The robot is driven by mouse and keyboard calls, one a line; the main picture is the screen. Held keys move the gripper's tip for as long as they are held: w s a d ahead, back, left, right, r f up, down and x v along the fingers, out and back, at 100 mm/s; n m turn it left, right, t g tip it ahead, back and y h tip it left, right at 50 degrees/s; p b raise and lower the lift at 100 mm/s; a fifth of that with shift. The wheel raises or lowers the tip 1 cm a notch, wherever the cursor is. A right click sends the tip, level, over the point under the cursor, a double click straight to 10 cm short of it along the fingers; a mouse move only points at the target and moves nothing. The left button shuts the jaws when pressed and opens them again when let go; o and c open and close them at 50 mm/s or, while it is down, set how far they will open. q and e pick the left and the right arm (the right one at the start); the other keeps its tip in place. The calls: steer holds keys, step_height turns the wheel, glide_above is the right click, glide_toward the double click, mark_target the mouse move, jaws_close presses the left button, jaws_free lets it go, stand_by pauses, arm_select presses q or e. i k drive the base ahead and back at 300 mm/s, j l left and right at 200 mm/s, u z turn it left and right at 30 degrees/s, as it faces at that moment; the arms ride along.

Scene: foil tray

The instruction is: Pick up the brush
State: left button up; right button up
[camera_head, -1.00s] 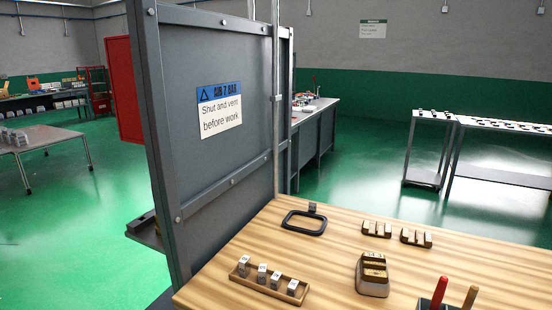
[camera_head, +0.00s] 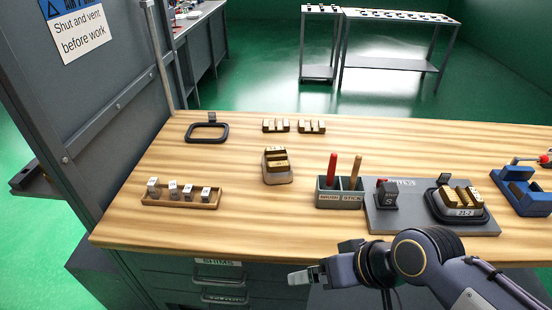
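A red handle (camera_head: 331,168) stands upright in the left compartment of a dark grey two-slot holder (camera_head: 326,200), whose label appears to read BRUSH. A tan wooden handle (camera_head: 355,172) stands in the right compartment, labelled STICK. The lower ends of both are hidden inside the holder. My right gripper (camera_head: 299,277) is low in front of the table's front edge, pointing left, below and apart from the holder. It is seen side-on, so its opening does not show. My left gripper is out of view.
Right of the holder are a grey plate (camera_head: 408,222) with a dark block and a ringed block of brass pieces, then a blue fixture (camera_head: 522,192). A wooden tray of metal cubes (camera_head: 150,200), a brass-topped block (camera_head: 277,178) and a black frame (camera_head: 193,139) are left. Bare wood lies between.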

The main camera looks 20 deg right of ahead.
mark_target(331, 171)
steer(key=z, duration=1.25)
